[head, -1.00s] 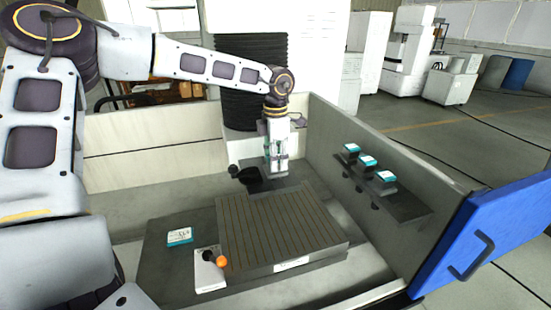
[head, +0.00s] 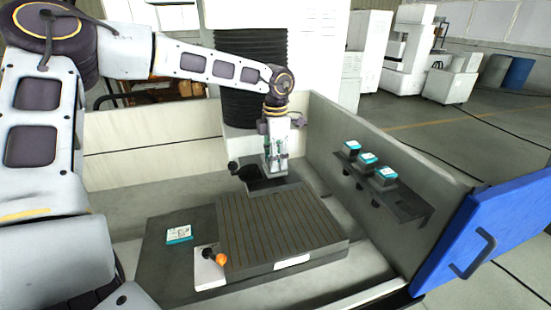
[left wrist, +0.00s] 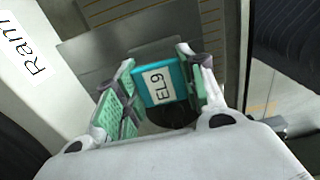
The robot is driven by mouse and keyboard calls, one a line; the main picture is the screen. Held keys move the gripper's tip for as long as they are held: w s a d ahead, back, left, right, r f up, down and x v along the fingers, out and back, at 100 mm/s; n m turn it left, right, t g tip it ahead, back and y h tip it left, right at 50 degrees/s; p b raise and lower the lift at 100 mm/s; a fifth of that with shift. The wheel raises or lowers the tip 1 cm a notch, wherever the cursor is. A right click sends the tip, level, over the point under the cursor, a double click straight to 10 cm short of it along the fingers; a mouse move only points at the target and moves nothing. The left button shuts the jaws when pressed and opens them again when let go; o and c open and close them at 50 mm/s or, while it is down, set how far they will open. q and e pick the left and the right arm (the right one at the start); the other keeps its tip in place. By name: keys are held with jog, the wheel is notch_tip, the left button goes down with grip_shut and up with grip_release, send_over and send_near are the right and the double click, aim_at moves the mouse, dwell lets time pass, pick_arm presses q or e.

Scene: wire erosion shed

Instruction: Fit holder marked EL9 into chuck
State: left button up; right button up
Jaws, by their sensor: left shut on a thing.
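My left gripper (head: 275,161) is in the head view near the back of the machine tank, pointing down. In the left wrist view its green-padded fingers (left wrist: 157,88) are shut on the teal holder marked EL9 (left wrist: 161,84). The holder is hard to make out in the head view. A dark block with a black knob, which looks like the chuck (head: 262,184), is just below and beside the gripper. In the left wrist view a dark round part shows partly behind the holder. I cannot tell whether the holder touches it. My right gripper is not in view.
A slotted table (head: 275,228) fills the tank middle. A white block with an orange-knobbed lever (head: 210,272) and a teal-edged label piece (head: 179,234) are at its left. A wall rack (head: 405,208) holds three teal-topped holders. A blue door (head: 480,240) stands at the right.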

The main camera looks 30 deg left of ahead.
pick_arm(q)
jog(key=shift+f+b, duration=0.25)
jog(key=shift+b, duration=0.05)
dwell(0.4)
jog(key=o, duration=1.3)
jog(key=shift+c, duration=0.2)
jog(key=shift+o, duration=0.8)
jog(key=shift+r, duration=0.1)
notch_tip(320, 180, up, 12)
